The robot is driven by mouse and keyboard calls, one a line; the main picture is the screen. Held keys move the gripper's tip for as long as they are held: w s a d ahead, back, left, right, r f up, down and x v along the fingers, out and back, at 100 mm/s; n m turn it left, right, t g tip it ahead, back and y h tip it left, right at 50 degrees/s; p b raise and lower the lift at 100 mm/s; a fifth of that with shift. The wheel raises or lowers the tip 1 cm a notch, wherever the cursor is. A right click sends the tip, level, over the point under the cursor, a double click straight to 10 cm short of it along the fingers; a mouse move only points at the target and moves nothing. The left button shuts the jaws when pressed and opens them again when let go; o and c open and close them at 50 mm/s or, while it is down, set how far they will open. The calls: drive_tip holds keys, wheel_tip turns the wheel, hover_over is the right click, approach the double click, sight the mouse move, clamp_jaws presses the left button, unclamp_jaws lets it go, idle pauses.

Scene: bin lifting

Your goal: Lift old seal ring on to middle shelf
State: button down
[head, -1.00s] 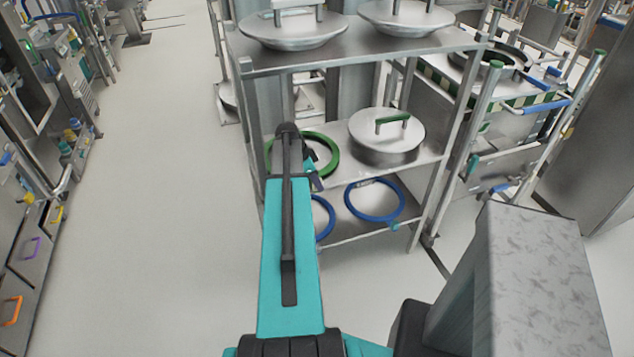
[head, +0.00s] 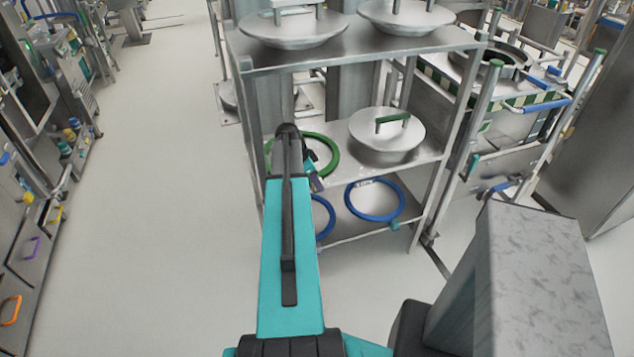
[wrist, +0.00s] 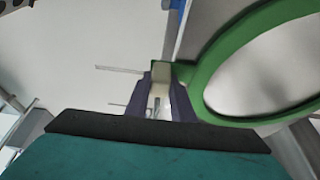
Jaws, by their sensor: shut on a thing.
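A green ring (head: 334,160) is at the left part of the middle shelf (head: 432,155), partly hidden behind my arm in the head view. My gripper (head: 315,182) is at the ring's near side. In the wrist view, my gripper (wrist: 163,95) has its dark fingers shut on a small block at the edge of the green ring (wrist: 203,75). The ring extends to the right of the fingers there. I cannot tell whether the ring touches the shelf or hangs just above it.
A lidded pot (head: 386,148) with a green handle stands right of the green ring. Two blue rings lie on the lower shelf, one at right (head: 374,214) and one partly behind my arm (head: 329,222). Large lids (head: 292,38) rest on the top shelf. The floor at left is clear.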

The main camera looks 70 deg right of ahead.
drive_tip(key=c, duration=1.5)
unclamp_jaws()
drive_tip(key=shift+o, duration=0.2)
drive_tip(key=shift+r, duration=0.2)
drive_tip(key=b+v, duration=0.2)
drive_tip(key=v, duration=0.5)
